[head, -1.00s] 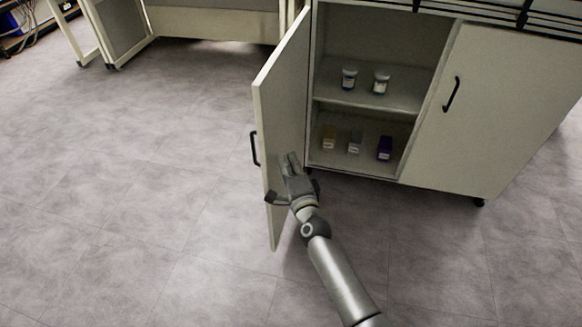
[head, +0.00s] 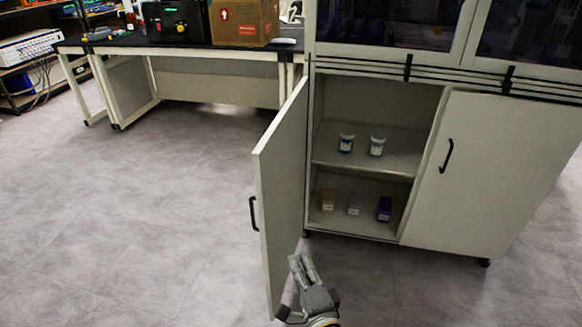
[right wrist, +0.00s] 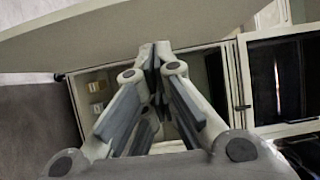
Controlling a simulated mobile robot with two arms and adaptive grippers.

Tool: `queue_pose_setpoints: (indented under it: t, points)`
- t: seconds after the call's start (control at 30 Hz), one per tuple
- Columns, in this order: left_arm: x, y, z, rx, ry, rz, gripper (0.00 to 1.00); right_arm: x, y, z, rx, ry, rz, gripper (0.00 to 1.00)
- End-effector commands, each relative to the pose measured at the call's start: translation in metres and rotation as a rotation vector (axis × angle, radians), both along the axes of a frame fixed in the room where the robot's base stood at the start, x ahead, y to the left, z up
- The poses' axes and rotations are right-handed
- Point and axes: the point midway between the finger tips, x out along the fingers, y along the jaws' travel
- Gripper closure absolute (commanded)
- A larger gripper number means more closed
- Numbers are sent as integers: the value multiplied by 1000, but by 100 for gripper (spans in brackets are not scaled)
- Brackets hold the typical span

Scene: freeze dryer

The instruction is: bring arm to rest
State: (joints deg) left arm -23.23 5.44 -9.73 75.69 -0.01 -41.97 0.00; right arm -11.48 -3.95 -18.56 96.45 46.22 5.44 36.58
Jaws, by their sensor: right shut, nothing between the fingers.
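My right gripper (head: 303,264) is at the bottom of the head view, just right of the lower part of the open cabinet door (head: 279,195). In the right wrist view its fingers (right wrist: 155,62) are shut together with nothing between them. The cabinet (head: 380,85) stands with its left door swung open and its right door (head: 487,165) closed. I cannot tell whether the gripper touches the open door. My left gripper is not in view.
Inside the cabinet, two small jars (head: 346,143) stand on the upper shelf, with several small boxes (head: 384,209) below. A bench (head: 200,55) carrying a cardboard box (head: 243,22) stands at the back left. The floor (head: 130,220) left of the door is clear.

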Motion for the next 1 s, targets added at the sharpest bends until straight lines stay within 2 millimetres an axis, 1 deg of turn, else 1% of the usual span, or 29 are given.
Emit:
queue_pose_setpoints:
  t: [0.07,0.13,0.17,0.27,0.3,0.37,0.4,0.47,0.5,0.57,0.6,0.67,0.7,0.77,0.8,0.87,0.9,0.97,1.0]
  points:
    - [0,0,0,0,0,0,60,-1,0,-4,-14,6,5,100]
    - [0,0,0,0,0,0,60,-5,1,-18,-68,27,24,100]
    - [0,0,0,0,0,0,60,-8,2,-28,-106,43,39,100]
    - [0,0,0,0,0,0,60,-27,2,-78,-300,121,119,100]
    - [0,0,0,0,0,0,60,-38,0,-104,-396,163,163,100]
    - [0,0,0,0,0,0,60,-59,-6,-144,-548,229,239,100]
    - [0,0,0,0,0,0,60,-74,-12,-170,-646,273,294,100]
    - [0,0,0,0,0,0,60,-99,-24,-208,-786,340,377,100]
    - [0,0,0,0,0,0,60,-118,-33,-231,-874,385,435,100]
    - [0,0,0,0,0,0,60,-146,-49,-263,-995,450,524,100]
    - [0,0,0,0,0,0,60,-164,-61,-281,-1067,491,580,100]
    - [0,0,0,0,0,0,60,-191,-77,-305,-1164,548,665,100]
    - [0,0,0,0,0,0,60,-209,-90,-319,-1223,587,721,100]
    - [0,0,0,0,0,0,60,-234,-108,-336,-1301,638,799,100]
    - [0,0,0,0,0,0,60,-249,-119,-346,-1348,671,850,100]
    - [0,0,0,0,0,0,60,-274,-137,-358,-1410,720,927,100]
    - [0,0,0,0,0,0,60,-289,-148,-365,-1450,752,977,100]
    - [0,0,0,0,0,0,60,-312,-167,-374,-1506,800,1054,100]
    - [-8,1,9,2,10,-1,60,-317,-166,-364,-1506,799,1060,100]
